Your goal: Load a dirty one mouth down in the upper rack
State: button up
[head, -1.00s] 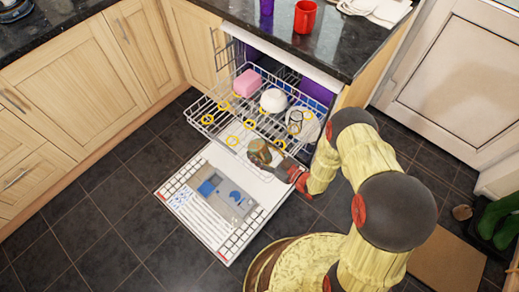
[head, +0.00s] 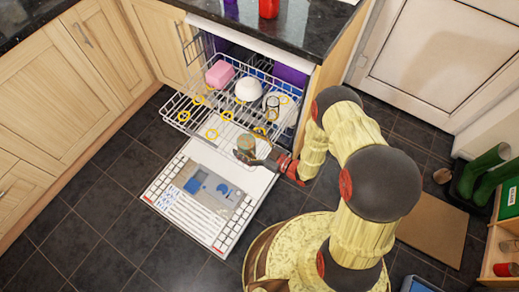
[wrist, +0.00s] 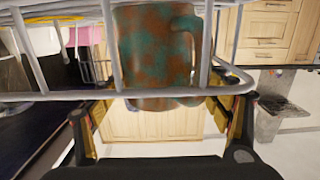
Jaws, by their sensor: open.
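A mug (head: 246,146) with mottled green and brown sides is at the front edge of the pulled-out upper rack (head: 203,128). In the wrist view the mug (wrist: 155,55) shows large, its handle to the right, with rack wires beside and across it. Which end is its mouth is not clear. My gripper (head: 256,158) is at the front right of the mug. In the wrist view my gripper (wrist: 160,112) has its fingers spread wide, one on each side of the mug's near end, with visible gaps. Whether the rack carries the mug's weight is hard to tell.
The open dishwasher door (head: 205,195) lies below. A red cup (head: 268,8) stands on the dark counter (head: 305,35).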

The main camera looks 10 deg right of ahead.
jog(key=v, duration=0.9)
dwell(0.7)
